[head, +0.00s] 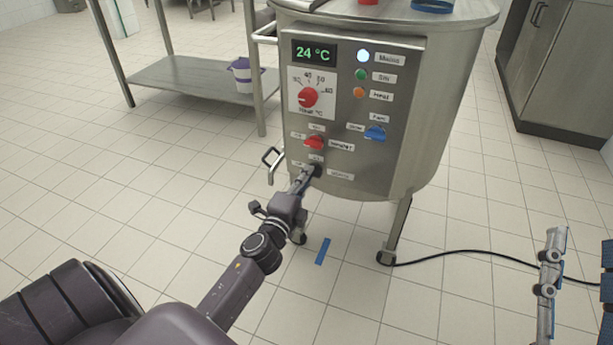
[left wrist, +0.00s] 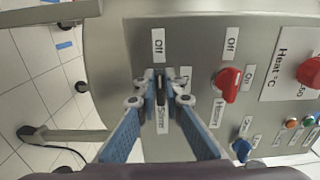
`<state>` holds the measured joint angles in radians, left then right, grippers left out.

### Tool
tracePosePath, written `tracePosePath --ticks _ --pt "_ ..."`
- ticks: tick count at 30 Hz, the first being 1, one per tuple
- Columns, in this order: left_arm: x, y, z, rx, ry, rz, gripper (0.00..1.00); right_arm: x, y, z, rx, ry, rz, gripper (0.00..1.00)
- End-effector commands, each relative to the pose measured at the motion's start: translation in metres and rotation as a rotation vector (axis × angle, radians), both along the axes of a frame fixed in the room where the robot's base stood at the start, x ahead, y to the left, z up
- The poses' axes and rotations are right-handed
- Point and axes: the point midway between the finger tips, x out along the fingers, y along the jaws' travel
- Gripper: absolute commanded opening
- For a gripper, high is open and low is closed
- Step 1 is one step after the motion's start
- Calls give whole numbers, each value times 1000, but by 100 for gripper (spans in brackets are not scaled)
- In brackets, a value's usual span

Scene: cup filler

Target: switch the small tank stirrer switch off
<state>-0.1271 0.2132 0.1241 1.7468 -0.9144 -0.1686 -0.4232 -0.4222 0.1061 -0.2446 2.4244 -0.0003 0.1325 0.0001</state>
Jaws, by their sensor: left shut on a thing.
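The small tank (head: 455,60) is a steel vessel on legs with a control panel on its front. Its stirrer switch (head: 316,171) is a small black knob low on the panel. It also shows in the left wrist view (left wrist: 161,88), between the labels Off, On and Stirrer. My left gripper (head: 311,173) is shut on this knob, with a finger on each side. The knob looks long towards the Off label, but the fingers partly cover it. The green Stir lamp (head: 361,74) is on the panel. My right gripper (head: 579,262) is open and empty at the lower right, cut by the picture edge.
The red heater switch (head: 314,142) sits just above the stirrer switch. A blue switch (head: 375,133) and a red heat dial (head: 307,97) are on the same panel. A steel shelf (head: 190,78) stands behind left. A black cable (head: 470,252) crosses the floor.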

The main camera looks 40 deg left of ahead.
Motion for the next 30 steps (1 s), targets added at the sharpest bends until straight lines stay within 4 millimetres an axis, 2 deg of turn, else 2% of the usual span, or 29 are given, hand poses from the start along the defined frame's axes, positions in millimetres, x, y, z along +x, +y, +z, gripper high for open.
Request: tracePosePath --ticks 9,10,15,24,30 --pt "0 0 -1 -7 2 1 0 0 0 0 1 0 1 40" --pt "0 0 -1 -7 2 2 11 0 0 0 1 0 1 40" --pt "0 0 -1 -5 1 1 26 0 0 -1 1 1 1 40" --pt "-3 -1 -1 -4 1 0 26 0 -1 1 0 -2 -1 40" --pt "-28 -7 -2 -6 3 1 26 0 0 1 -1 -1 -1 40"
